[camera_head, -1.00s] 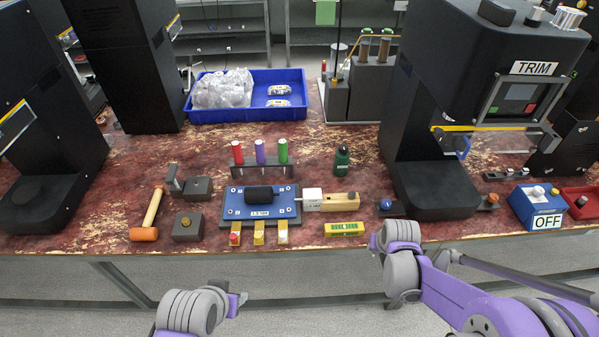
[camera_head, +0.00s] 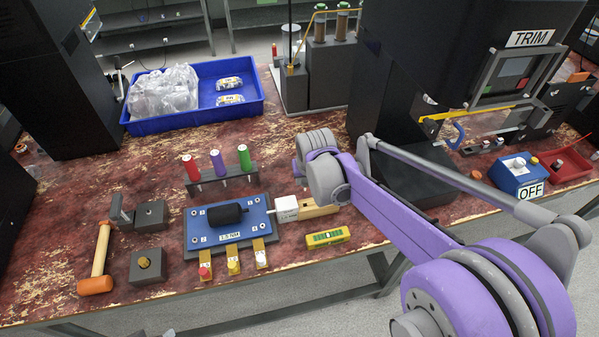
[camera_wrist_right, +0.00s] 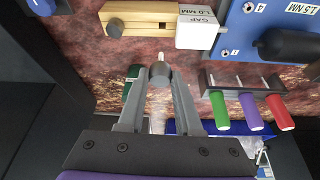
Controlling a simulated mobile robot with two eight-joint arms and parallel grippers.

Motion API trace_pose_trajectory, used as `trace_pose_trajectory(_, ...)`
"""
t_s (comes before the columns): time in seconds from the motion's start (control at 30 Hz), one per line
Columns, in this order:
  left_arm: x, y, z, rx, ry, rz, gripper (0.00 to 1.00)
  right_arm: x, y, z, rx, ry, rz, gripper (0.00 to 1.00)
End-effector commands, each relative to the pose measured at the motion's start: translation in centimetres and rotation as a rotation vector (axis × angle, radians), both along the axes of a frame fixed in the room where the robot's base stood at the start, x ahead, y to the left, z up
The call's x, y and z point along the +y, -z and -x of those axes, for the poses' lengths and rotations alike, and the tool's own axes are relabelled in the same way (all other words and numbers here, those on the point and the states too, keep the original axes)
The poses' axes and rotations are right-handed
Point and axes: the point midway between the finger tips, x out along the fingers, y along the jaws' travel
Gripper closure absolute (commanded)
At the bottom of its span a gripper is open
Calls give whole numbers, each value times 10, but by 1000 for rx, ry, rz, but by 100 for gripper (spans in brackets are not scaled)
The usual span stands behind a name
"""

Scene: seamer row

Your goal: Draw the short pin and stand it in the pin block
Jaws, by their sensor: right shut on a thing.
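My right gripper (camera_wrist_right: 158,75) shows in the right wrist view. Its two fingers close on a small grey round piece with a pale tip, which looks like the short pin. It is over the table, below the wooden block (camera_wrist_right: 140,20) with the white GAP gauge (camera_wrist_right: 197,27) in that view. In the head view my own arm and wrist hide these fingers. I cannot tell which piece is the pin block. A dark block with a brass knob (camera_head: 146,266) and a dark block with a post (camera_head: 150,214) stand at left. Only a sliver of my left gripper (camera_head: 167,333) shows.
A rack holds red (camera_head: 191,168), purple (camera_head: 217,162) and green (camera_head: 244,157) handles. The blue plate (camera_head: 200,235) carries a black cylinder (camera_head: 227,214). A hammer (camera_head: 98,262), a yellow level (camera_head: 327,237) and a blue bin (camera_head: 190,121) lie around. The TRIM machine (camera_head: 450,60) stands at right.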

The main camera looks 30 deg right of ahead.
Motion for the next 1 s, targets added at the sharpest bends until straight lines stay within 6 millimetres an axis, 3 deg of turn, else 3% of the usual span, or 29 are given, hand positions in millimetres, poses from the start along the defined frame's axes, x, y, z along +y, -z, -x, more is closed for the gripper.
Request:
trace_pose_trajectory(0.47, 0, 4, 1, 2, 0, 0, 50, 1, 6, 1, -1, -2, 1, 100)
trace_pose_trajectory(1.0, 0, 39, 6, 14, 0, 0, 50, 1, 53, 1, -1, -2, 0, 100)
